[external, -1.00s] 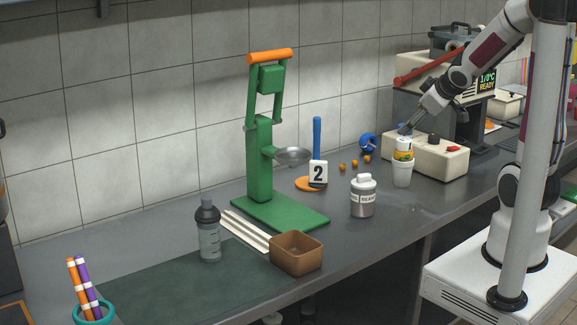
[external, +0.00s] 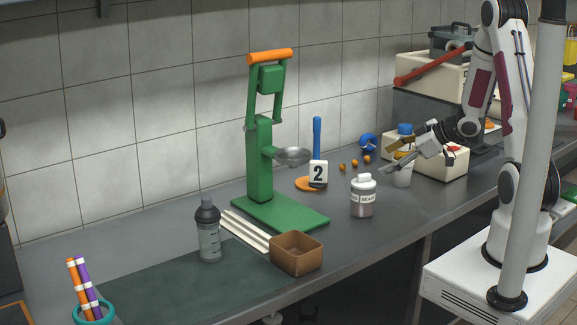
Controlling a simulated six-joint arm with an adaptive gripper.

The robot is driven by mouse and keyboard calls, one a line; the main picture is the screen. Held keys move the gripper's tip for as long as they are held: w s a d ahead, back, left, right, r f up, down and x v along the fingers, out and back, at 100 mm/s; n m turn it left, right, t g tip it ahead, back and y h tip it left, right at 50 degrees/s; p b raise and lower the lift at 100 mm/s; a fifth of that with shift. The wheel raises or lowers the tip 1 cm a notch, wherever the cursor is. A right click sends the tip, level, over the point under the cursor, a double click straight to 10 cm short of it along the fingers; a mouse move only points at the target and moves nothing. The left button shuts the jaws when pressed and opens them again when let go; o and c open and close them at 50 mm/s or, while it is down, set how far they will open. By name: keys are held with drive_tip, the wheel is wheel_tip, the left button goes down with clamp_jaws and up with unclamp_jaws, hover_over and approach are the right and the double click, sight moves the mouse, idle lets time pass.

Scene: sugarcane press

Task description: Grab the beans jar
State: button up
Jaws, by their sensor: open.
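The beans jar (external: 363,198) stands upright on the grey counter. It is a small see-through jar with a white cap, dark contents and a white label too small to read surely. My gripper (external: 386,158) is to the right of the jar and higher in the picture, its fingers pointing left and slightly down. The fingers are spread open with nothing between them. The jar is apart from the fingers and in full view.
A white cup (external: 402,178) and a blue-capped container (external: 404,130) are partly hidden behind my gripper. Small orange balls (external: 355,163) and a number 2 sign (external: 318,173) are behind the jar. A green press (external: 260,160) and brown box (external: 296,253) stand left. Counter in front of the jar is clear.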

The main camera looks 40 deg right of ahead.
sight(364, 181)
drive_tip(key=s+a+f+y, duration=0.3)
drive_tip(key=s+a+y, duration=0.2)
drive_tip(key=y, duration=0.1)
drive_tip(key=shift+f+n, duration=0.3)
drive_tip(key=shift+n, duration=0.1)
drive_tip(key=shift+a, duration=0.15)
drive_tip(key=shift+x, duration=1.25)
drive_tip(key=shift+w, duration=0.1)
drive_tip(key=shift+r+x, duration=0.2)
drive_tip(key=shift+x, duration=2.3)
drive_tip(key=shift+w, duration=0.2)
clamp_jaws()
